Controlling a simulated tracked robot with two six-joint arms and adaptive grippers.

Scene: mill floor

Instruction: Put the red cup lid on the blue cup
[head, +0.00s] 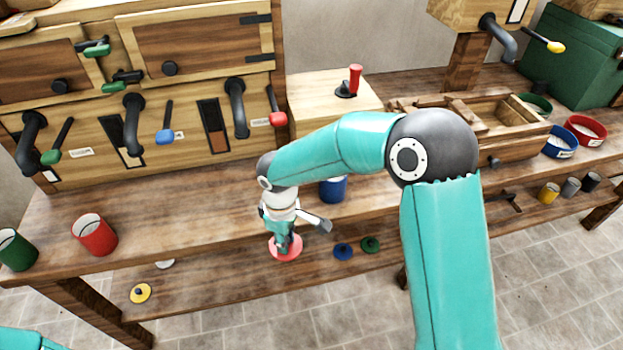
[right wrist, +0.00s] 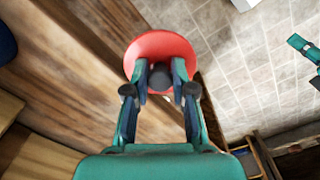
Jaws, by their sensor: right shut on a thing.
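The red cup lid (head: 287,252) is a round red disc with a dark knob. My right gripper (head: 283,240) is shut on the knob. In the right wrist view the lid (right wrist: 162,47) sits between the fingertips of the right gripper (right wrist: 160,78). It is held in front of the bench's front edge. The blue cup (head: 334,190) stands upright on the bench, behind and to the right of the lid, partly hidden by my right arm. My left gripper is not in view; a teal piece of my own shows at the lower left of the head view.
A red cup (head: 94,235) and a green cup (head: 17,250) stand on the bench at left. A blue lid (head: 343,251), a green lid (head: 370,244) and a yellow lid (head: 140,293) lie on the lower shelf. A wooden box with a red-handled lever (head: 354,80) stands behind the blue cup.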

